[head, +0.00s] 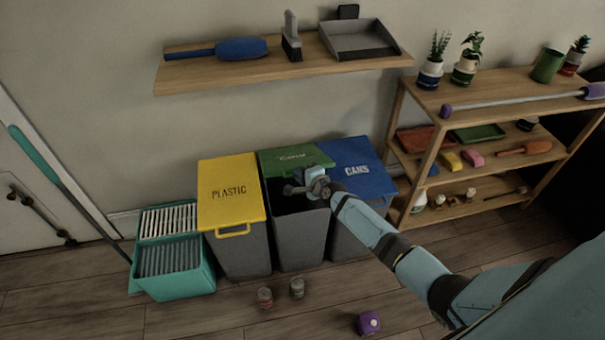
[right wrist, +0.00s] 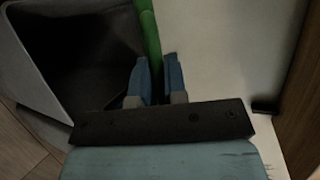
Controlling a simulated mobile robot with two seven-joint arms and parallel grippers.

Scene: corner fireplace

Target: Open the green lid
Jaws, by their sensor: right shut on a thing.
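The green lid (head: 285,160) is on the middle bin (head: 300,238). It is tilted up, and the dark inside of the bin shows below it. My right gripper (head: 310,186) is at the lid's right front part. In the right wrist view, the green lid (right wrist: 148,35) shows as a narrow green strip running between the fingers of my right gripper (right wrist: 157,75). The gripper is shut on the lid's edge. The dark bin opening (right wrist: 85,45) lies left of the fingers there. My left gripper is not in view.
A yellow-lidded bin (head: 232,190) stands left and a blue-lidded bin (head: 352,165) right, both closed. A teal bucket (head: 175,268), two cans (head: 297,287) and a purple item (head: 368,323) are on the floor. A wall shelf (head: 285,65) hangs above; a wooden rack (head: 480,150) stands right.

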